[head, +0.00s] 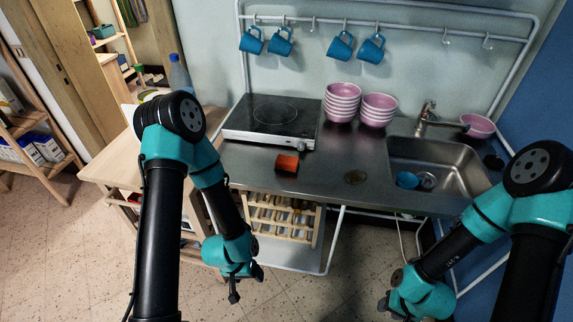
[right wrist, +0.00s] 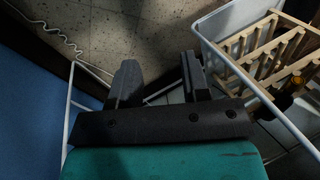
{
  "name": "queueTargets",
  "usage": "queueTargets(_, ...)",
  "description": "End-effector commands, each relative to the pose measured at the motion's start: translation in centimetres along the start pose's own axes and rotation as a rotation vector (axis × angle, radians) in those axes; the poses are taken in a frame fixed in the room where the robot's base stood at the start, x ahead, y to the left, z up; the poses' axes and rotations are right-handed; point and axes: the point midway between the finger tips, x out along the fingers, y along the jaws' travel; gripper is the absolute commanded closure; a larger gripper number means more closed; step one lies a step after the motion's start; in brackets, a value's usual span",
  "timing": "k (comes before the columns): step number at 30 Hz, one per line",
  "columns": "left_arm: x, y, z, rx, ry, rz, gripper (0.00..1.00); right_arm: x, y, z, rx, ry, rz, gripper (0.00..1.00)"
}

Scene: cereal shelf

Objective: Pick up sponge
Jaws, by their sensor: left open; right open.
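The sponge appears to be the small orange-red block (head: 287,162) with a darker front, lying on the metal counter (head: 335,160) just in front of the hob. My left gripper (head: 236,294) is open and empty, hanging below counter height in front of the unit, to the left of and nearer than the block. My right gripper (head: 384,304) is low at the bottom right of the head view, apart from the counter. In the right wrist view its two black fingers (right wrist: 158,78) are spread with nothing between them. The sponge is not in that view.
A black hob (head: 270,115), stacked pink bowls (head: 342,102) and a sink (head: 440,165) with a blue cup (head: 407,180) occupy the counter. A round brown item (head: 356,177) lies right of the block. Blue mugs (head: 340,47) hang behind. A wooden rack (head: 280,217) sits below.

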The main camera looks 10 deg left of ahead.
Motion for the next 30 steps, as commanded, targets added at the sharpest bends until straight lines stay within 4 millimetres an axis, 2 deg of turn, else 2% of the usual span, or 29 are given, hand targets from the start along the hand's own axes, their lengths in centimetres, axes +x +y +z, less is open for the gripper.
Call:
queueTargets(11,-0.01,-0.01,0.0,0.0,0.0,0.0,0.22,0.0,-0.01,0.0,0.0,0.0,0.0,0.57)
queueTargets(24,-0.01,-0.01,0.0,0.0,0.0,0.0,0.22,0.0,-0.01,0.0,0.0,0.0,0.0,0.15)
queueTargets(30,-0.01,-0.01,0.0,0.0,0.0,0.0,0.22,0.0,0.0,-0.01,0.0,0.0,0.0,0.15)
